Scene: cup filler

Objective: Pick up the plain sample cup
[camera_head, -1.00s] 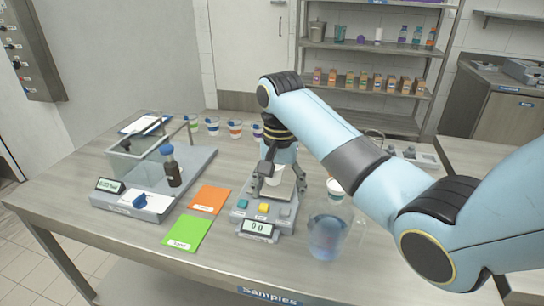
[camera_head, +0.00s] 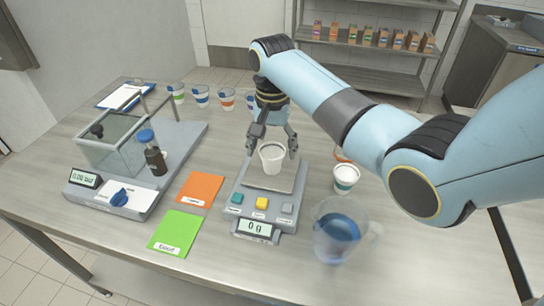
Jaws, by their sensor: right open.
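A plain white cup (camera_head: 271,159) stands upright on the plate of the small scale (camera_head: 258,203), whose display reads 0 g. My right gripper (camera_head: 271,148) points down over the scale. Its jaws are open, with one finger to the left of the cup's rim and the other to the right. I see a gap between the fingers and the cup, but their exact depth relative to it is hard to tell. My left gripper is not in view.
A white cup with a green band (camera_head: 346,178) and a clear jug of blue liquid (camera_head: 338,230) stand right of the scale. Orange (camera_head: 200,190) and green (camera_head: 180,232) cards lie left. A glass-walled balance (camera_head: 110,145) with a brown bottle (camera_head: 152,155) stands farther left. Several banded cups line the back.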

